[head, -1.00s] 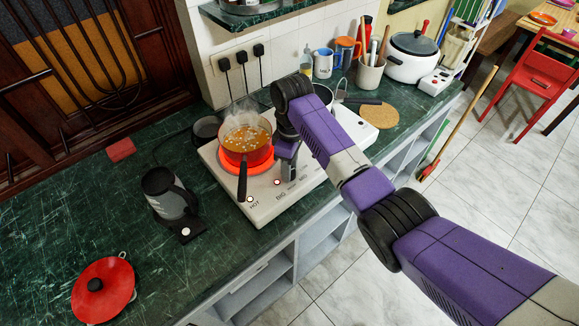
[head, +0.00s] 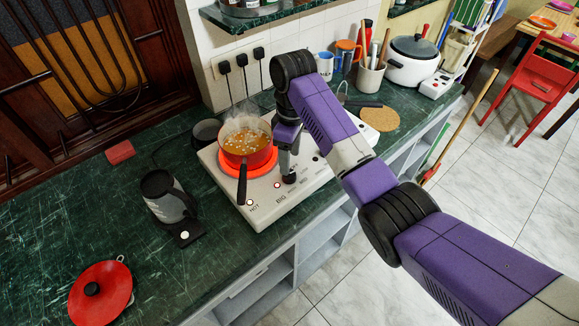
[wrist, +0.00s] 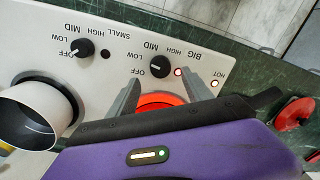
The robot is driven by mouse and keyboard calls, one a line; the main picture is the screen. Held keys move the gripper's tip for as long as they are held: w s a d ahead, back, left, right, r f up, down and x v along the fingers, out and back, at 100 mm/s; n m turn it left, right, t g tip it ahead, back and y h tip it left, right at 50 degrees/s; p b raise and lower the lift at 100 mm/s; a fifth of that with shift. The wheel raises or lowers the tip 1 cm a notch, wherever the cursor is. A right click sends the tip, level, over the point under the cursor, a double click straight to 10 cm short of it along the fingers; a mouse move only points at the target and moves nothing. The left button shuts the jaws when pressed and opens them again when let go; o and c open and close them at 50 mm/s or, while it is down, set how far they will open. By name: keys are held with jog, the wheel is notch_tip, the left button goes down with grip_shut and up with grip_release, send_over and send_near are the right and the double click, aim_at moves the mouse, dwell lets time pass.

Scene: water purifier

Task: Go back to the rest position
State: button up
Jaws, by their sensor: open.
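My gripper (head: 289,176) is over the front panel of the white two-burner stove (head: 262,200), right of the orange pot (head: 246,146). In the wrist view its two fingers (wrist: 163,78) are apart and empty, pointing at the black BIG knob (wrist: 160,67). I cannot tell whether they touch the panel. The SMALL knob (wrist: 82,49) is to its left. My raised arm crosses the head view from the lower right. The pot steams, with yellow-orange contents, on the glowing red burner (wrist: 160,100). Indicator lights (wrist: 214,83) show beside BIG and HOT.
A pan (head: 362,101) is partly hidden behind my arm. A utensil holder (head: 370,78) and white cooker (head: 414,60) stand at the back. A shelf (head: 290,12) hangs above.

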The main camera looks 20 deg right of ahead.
jog(key=shift+r, duration=1.1)
jog(key=shift+w, duration=0.35)
jog(key=w+r+t, duration=0.1)
jog(key=w+t, duration=0.1)
jog(key=w, duration=0.1)
jog(key=w+a+r+m+t, duration=0.1)
jog(key=w+t, duration=0.1)
jog(key=w, duration=0.1)
jog(key=w+a+r+m+t, duration=0.1)
jog(key=w+t, duration=0.1)
jog(key=w, duration=0.1)
jog(key=shift+w+r+y, duration=0.15)
jog(key=shift+r+y, duration=0.15)
jog(key=s+a+f+m+t+y+b, duration=0.1)
jog(key=s+a+f+m+t, duration=0.3)
jog(key=s+t, duration=0.4)
jog(key=s+d+r+m+h+b, duration=0.1)
jog(key=s+d, duration=0.2)
jog(key=s, duration=2)
jog(key=s+d+r+m+t+h+b, duration=0.1)
jog(key=s+d+m, duration=0.1)
jog(key=s, duration=2.1)
jog(key=shift+s+d, duration=0.4)
jog(key=shift+d, duration=0.05)
